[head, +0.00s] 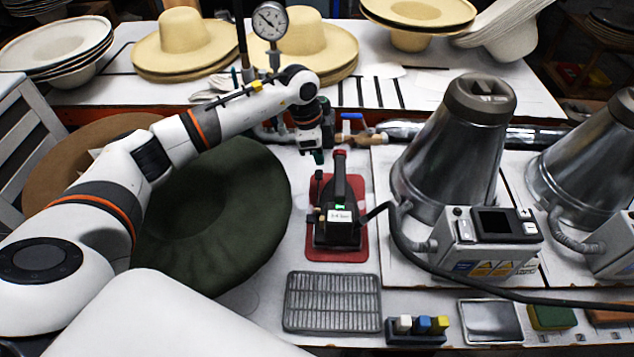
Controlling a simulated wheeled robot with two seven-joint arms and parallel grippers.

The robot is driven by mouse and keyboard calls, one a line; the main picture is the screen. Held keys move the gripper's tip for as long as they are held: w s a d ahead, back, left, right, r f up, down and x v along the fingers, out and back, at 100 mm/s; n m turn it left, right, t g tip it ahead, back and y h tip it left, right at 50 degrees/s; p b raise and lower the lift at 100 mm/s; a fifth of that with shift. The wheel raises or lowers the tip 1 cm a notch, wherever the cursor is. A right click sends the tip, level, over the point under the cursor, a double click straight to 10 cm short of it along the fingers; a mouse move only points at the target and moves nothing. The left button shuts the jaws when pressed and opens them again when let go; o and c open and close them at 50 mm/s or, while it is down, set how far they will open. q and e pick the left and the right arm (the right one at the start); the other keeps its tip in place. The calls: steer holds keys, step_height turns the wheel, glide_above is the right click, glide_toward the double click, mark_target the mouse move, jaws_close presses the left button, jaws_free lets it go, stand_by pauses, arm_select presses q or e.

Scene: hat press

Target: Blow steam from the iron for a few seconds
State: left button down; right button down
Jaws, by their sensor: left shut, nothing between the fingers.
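The steam iron (338,232) is dark with an upright handle and a small lit green spot. It sits on a red pad (324,250) in the middle of the table. My left gripper (318,157) is above and just behind the iron's handle, slightly to its left. It points down, is shut and holds nothing. Whether it touches the iron is hard to tell, but a small gap seems to show. A dark hose (405,235) runs from the iron's right side toward the right. My right gripper is out of view.
A dark green hat (225,225) lies under my left arm. A metal cone (450,155) with a control box (487,240) stands to the right. A wire rack (332,302) lies in front. A pressure gauge (270,21) and a blue-handled valve (350,117) are behind.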

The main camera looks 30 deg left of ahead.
arm_select(q)
step_height(320, 180, up, 4)
steer(key=p, duration=0.3)
steer(key=shift+r, duration=0.1)
stand_by(0.5)
